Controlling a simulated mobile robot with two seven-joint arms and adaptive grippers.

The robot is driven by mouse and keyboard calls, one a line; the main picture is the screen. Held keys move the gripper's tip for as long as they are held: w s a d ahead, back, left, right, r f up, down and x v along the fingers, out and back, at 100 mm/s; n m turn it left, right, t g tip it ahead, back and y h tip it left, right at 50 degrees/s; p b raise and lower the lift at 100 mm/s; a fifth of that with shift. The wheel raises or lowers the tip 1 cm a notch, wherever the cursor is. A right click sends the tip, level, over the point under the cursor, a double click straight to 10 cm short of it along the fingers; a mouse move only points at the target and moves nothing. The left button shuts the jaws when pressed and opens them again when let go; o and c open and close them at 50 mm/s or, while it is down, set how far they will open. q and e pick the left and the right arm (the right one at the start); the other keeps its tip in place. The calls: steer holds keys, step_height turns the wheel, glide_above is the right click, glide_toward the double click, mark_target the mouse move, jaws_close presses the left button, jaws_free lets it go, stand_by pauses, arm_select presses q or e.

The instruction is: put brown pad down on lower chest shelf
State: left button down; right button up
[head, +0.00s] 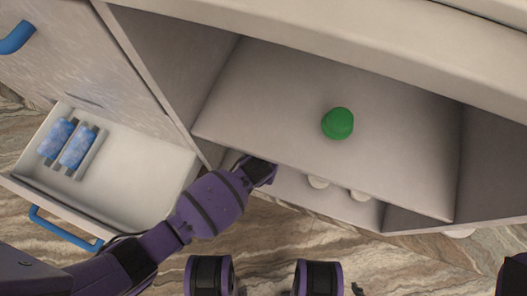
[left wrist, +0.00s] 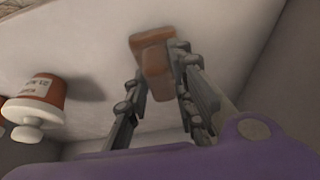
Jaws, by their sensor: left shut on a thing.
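The brown pad (left wrist: 152,43) shows in the left wrist view as a brown block, held between the fingertips of my left gripper (left wrist: 160,75). The gripper is shut on it. In the head view my left arm reaches under the upper shelf into the lower space of the chest, and the fingertips and pad are hidden there. The pale lower chest shelf (left wrist: 85,45) fills the background of the left wrist view. I cannot tell whether the pad touches it.
Two white round tops (head: 318,182) show under the upper shelf (head: 270,95). A green object (head: 338,123) sits on that shelf. An open drawer (head: 130,185) at left holds blue-patterned items (head: 78,147).

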arm_select(q)
steer(key=shift+r, duration=0.25)
steer(key=shift+f, duration=0.25)
steer(key=c, duration=1.9)
jaws_free()
steer(key=o, duration=0.4)
arm_select(e)
steer(key=shift+s+d, duration=0.2)
steer(key=shift+s, duration=0.55)
steer(key=shift+w+f, duration=0.1)
